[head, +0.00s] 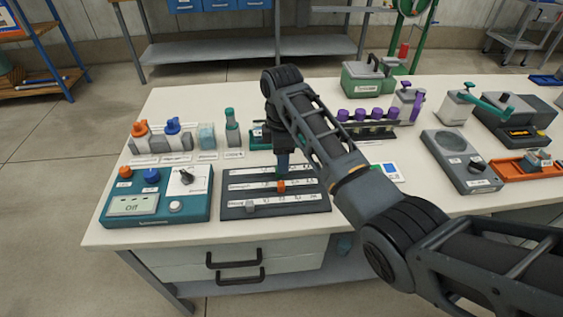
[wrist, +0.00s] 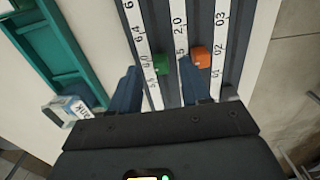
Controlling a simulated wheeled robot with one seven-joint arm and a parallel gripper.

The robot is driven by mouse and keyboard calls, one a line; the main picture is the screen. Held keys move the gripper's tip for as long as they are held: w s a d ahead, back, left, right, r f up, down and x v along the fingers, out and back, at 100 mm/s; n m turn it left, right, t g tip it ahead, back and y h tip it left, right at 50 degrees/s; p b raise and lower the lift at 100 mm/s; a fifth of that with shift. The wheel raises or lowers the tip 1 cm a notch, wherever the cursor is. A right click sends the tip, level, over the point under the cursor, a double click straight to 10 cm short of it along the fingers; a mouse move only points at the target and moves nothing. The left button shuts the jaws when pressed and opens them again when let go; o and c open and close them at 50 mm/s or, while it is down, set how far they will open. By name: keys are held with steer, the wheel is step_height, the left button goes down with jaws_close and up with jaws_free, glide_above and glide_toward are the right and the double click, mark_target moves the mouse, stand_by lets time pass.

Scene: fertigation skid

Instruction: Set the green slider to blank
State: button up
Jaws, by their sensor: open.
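The dark slider panel (head: 300,205) lies flat on the bench, with white scale strips beside its tracks. In the wrist view the green slider (wrist: 162,64) sits in its track near the number 6,0 or so on the strip to its left. My gripper (wrist: 158,70) is open, one finger on each side of the green slider; I cannot tell whether either touches it. In the head view my gripper (head: 282,160) points down over the panel's back track and mostly hides the green slider.
The orange slider (wrist: 202,57) is close beside my right finger. A grey slider (head: 250,204) is in the front track. A teal control box (head: 145,207) stands left of the panel, bottles (head: 207,136) behind it, and a small white-and-blue device (head: 390,172) to the right.

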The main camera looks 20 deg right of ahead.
steer(key=shift+f, duration=1.45)
steer(key=shift+c, duration=0.3)
jaws_close()
